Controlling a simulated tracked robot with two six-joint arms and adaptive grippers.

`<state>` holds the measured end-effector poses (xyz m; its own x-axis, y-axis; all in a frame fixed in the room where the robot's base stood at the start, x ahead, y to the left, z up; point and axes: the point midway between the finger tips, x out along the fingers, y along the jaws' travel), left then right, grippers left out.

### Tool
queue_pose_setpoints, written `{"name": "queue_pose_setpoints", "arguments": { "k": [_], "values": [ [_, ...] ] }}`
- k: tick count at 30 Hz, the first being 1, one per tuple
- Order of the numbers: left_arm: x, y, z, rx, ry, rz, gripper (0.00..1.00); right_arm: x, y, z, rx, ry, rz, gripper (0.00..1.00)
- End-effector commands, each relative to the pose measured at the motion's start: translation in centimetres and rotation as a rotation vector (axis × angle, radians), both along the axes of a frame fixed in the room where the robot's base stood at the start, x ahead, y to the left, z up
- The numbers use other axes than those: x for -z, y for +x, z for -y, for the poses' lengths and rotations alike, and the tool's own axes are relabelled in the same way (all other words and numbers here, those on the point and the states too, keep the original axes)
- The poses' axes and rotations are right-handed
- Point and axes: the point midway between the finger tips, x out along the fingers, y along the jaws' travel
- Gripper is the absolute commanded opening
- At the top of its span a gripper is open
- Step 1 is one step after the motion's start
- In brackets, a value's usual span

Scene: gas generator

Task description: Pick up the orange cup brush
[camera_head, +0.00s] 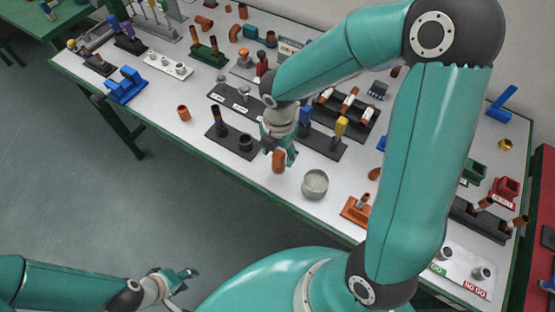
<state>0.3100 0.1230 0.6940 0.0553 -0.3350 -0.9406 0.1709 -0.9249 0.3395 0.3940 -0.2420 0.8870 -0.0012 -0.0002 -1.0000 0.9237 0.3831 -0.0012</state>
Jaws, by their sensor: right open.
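My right gripper (281,152) points down over the front part of the table, with its fingers open. A small orange-brown cylinder-like piece (278,161) shows right at its fingertips. It may be the orange cup brush, but it is too small to be sure. I cannot tell whether the fingers touch it. My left gripper (186,279) is low at the bottom left, off the table over the floor, away from the objects. Its finger opening is not clear.
A round grey cup-like container (315,184) stands just right of the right gripper. A black stand (232,140) is to its left. An orange holder (356,211) is near the front edge. A copper-coloured fitting (184,113) stands on clear white tabletop at left.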

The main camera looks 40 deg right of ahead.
Motion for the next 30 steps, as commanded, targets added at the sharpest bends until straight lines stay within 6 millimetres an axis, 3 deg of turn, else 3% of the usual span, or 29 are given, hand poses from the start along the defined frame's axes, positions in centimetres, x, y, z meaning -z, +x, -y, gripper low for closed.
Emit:
{"name": "queue_pose_setpoints", "arguments": {
  "k": [4,11,21,30],
  "values": [
    [0.15,0.00,0.00,0.000,0.000,0.000,0.40,1.48,-0.07,0.05,0.001,0.001,-0.001,0.58],
    [0.14,0.00,0.00,0.000,0.000,0.000,0.40,1.60,-0.05,0.07,0.003,0.000,0.000,0.58],
    [0.14,0.00,0.00,0.000,0.000,0.000,0.40,1.57,-0.04,0.08,0.003,0.000,0.001,0.05],
    [0.13,-0.01,0.01,0.000,0.000,0.000,0.40,1.46,-0.02,0.09,0.002,0.000,0.001,0.03]
  ]
}}
